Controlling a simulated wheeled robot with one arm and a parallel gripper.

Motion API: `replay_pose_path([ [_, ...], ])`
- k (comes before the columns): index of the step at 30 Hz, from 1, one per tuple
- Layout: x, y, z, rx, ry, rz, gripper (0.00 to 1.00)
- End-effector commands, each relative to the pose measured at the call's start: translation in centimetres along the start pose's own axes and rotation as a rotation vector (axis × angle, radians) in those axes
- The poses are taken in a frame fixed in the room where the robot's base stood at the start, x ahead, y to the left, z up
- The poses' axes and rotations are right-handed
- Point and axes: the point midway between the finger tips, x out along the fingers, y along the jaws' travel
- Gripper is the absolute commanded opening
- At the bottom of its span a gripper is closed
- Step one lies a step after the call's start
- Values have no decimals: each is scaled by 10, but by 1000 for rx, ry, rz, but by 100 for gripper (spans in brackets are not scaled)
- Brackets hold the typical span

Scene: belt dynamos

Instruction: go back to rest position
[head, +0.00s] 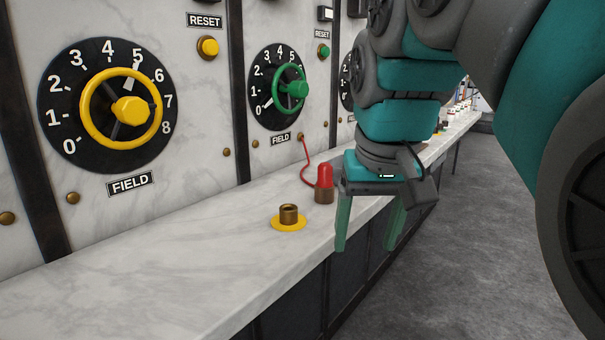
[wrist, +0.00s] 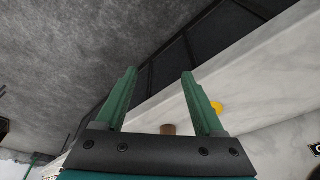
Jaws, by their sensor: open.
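My gripper (head: 370,228) hangs at the front edge of the marble shelf in the head view, fingers pointing down. Its two green fingers are spread apart with nothing between them. In the wrist view the gripper (wrist: 160,90) is also open and empty, with grey floor and the shelf's edge beyond it. The red-capped plug (head: 325,183) with its red cable stands on the shelf just left of my gripper, apart from it as far as I can tell.
The marble shelf (head: 180,285) runs along the panel. A brass socket (head: 289,214) sits on a yellow disc on it. A yellow field wheel (head: 121,108) and a green field wheel (head: 289,87) are on the panel. Grey floor (head: 465,240) lies open at the right.

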Motion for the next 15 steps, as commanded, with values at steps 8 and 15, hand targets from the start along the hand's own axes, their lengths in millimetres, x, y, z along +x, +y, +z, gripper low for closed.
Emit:
replay_pose_path([
  [8,82,32,64,49,-143,8,70],
  [15,150,52,139,64,-266,17,70],
])
